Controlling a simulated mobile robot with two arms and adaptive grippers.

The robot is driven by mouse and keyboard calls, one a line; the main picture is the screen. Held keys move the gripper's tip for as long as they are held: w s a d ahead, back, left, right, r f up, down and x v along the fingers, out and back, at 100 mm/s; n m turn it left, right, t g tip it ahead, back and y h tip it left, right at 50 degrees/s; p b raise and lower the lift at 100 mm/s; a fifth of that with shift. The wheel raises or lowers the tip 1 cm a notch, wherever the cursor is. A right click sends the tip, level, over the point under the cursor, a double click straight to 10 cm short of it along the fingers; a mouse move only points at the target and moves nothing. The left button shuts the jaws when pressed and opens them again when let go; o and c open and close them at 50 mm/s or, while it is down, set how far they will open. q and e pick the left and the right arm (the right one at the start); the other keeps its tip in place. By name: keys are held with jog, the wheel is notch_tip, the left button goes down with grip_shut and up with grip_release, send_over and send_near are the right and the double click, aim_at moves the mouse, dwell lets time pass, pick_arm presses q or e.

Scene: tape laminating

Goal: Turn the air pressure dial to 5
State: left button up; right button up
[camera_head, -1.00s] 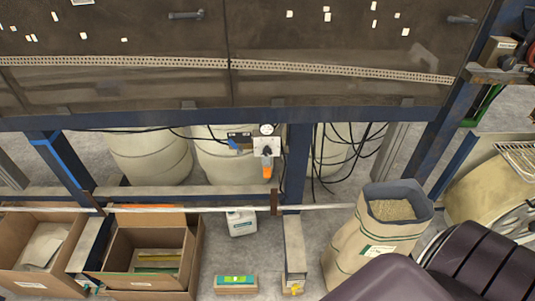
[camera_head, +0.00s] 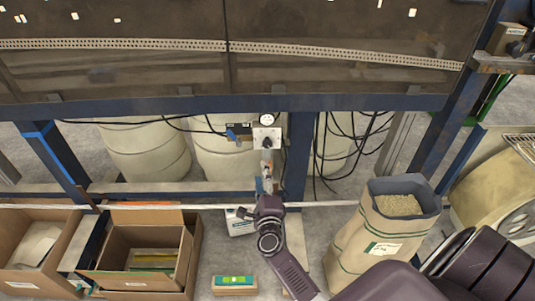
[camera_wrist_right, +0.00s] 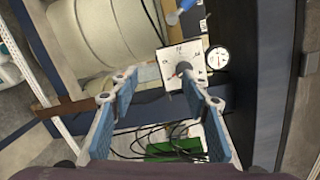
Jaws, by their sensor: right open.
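The air pressure dial is a dark knob (camera_head: 267,143) on a white plate under the table's front beam. A round white pressure gauge (camera_head: 267,119) sits just above it. In the right wrist view the knob (camera_wrist_right: 183,67) shows on its marked white plate (camera_wrist_right: 172,54), beside the gauge (camera_wrist_right: 217,57); the setting is too small to read. My right gripper (camera_head: 266,168) is just below the plate. Its blue-padded fingers (camera_wrist_right: 160,78) are open and empty, with the knob close to the right fingertip. Contact cannot be told. My left gripper is not in view.
The blue table beam (camera_head: 350,102) runs above the dial. Black cables (camera_head: 318,150) hang to its right and pale drums (camera_head: 222,160) stand behind. A paper sack (camera_head: 385,230) and cardboard boxes (camera_head: 150,240) stand on either side.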

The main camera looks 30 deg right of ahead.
aim_at(267, 145)
jog(key=w+d+r+m, duration=0.1)
jog(key=w+d, duration=0.1)
jog(key=w+d+r+m+h, duration=0.1)
jog(key=w+d, duration=0.1)
jog(key=w+d+r+m, duration=0.1)
jog(key=w+d, duration=0.1)
jog(key=shift+w+d+r+h, duration=0.25)
jog(key=shift+w+d+h, duration=0.05)
jog(key=shift+w, duration=0.1)
jog(key=c, duration=1.2)
jog(key=shift+o, duration=0.2)
jog(key=shift+a, duration=0.1)
